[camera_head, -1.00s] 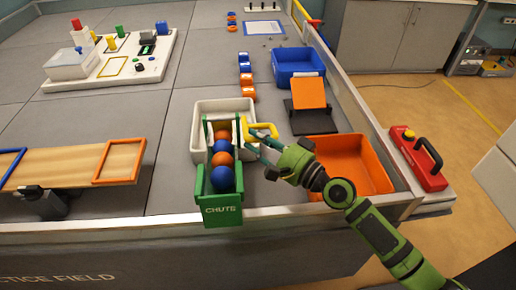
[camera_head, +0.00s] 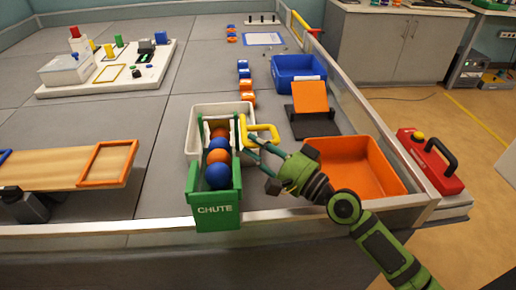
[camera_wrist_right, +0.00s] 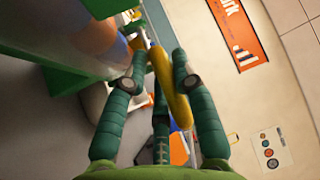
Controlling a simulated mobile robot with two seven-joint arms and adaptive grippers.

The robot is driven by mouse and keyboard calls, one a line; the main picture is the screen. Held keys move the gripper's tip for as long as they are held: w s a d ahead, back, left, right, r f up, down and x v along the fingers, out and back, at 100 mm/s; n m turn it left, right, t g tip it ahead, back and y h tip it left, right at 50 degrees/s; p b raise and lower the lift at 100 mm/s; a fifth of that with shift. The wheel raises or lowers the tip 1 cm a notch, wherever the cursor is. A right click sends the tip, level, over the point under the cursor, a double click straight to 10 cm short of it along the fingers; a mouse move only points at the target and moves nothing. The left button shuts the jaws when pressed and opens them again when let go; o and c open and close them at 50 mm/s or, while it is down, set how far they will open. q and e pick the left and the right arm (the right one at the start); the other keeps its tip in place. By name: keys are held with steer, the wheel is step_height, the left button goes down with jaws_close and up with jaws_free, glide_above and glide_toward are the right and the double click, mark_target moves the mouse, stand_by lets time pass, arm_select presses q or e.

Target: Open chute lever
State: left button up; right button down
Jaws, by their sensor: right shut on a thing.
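The green chute (camera_head: 216,210), labelled CHUTE, stands at the table's near edge with a column of orange and blue balls (camera_head: 218,176) in it. The yellow chute lever (camera_head: 265,128) sticks out from its right side as a bent handle. My right gripper (camera_head: 256,149) reaches in from the right and is shut on the lever. In the right wrist view, the yellow lever (camera_wrist_right: 169,88) runs between the fingers of the right gripper (camera_wrist_right: 160,66), with the green chute wall at upper left. My left gripper is not in view.
A white bin (camera_head: 196,125) sits behind the chute. An orange bin (camera_head: 385,180) lies under and right of my right forearm. A black stand with an orange panel (camera_head: 310,97) and a blue bin (camera_head: 299,61) are behind. A wooden board (camera_head: 65,170) lies left.

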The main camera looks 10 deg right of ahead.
steer(key=shift+w+d+r, duration=0.15)
steer(key=c, duration=1.1)
jaws_free()
steer(key=shift+o, duration=0.2)
steer(key=shift+s+d+f, duration=0.2)
steer(key=shift+s+f, duration=0.05)
steer(key=shift+s, duration=0.05)
steer(key=v, duration=1.1)
steer(key=shift+d, duration=0.15)
steer(key=shift+s, duration=0.1)
